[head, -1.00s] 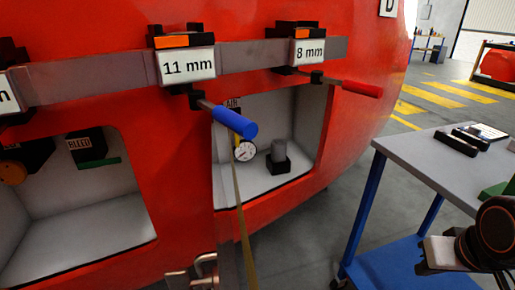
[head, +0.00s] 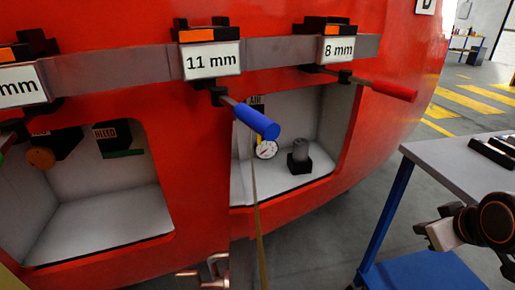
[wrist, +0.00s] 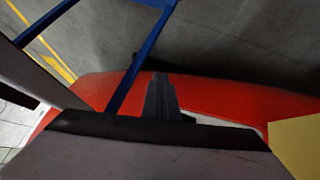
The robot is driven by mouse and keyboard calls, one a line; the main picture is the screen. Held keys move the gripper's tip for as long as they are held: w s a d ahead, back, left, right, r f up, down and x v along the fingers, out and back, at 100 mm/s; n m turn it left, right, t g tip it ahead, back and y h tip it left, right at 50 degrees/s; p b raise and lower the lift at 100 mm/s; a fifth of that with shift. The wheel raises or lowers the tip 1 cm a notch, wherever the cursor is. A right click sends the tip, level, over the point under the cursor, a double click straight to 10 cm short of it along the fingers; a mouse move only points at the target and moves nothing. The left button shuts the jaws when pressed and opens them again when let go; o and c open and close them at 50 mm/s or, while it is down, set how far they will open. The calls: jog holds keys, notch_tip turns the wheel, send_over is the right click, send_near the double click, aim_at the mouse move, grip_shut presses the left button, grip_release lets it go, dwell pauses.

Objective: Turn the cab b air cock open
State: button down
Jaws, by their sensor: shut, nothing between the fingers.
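The air cock sits in the right recess of the red nosecone (head: 330,220), in the head view. Its dark AIR label (head: 257,101) is partly hidden behind a blue-handled tool. A small yellow piece, apparently the cock's handle, shows above a round white gauge (head: 266,149). I cannot tell its exact position. My gripper (wrist: 160,85) shows in the wrist view as dark fingers, shut and empty, against the red shell and grey floor. In the head view my arm is at the right edge, well apart from the recess; the fingertips are not clear there.
The blue-handled tool (head: 256,122) and a red-handled tool (head: 394,91) jut from a rail above the recess. A left recess holds a BLEED label (head: 105,133). A grey-topped table (head: 465,165) with blue legs stands right. Floor shows between shell and table.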

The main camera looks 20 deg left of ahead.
jog(key=w+a+r+n+t+y, duration=0.1)
jog(key=w+a+n+t+y, duration=0.1)
jog(key=w+a+n, duration=0.6)
jog(key=w+a+r+n+t+y, duration=0.1)
jog(key=w+a+n+y, duration=0.15)
jog(key=a, duration=0.95)
jog(key=s+a+n+y, duration=0.2)
jog(key=a+n+y, duration=0.75)
jog(key=a, duration=1.45)
jog(key=w+a+n+h, duration=0.1)
jog(key=w+a, duration=0.3)
jog(key=w, duration=0.4)
jog(key=shift+r+n+h, duration=0.4)
jog(key=shift+n, duration=0.1)
jog(key=shift+w, duration=0.1)
jog(key=shift+d, duration=0.15)
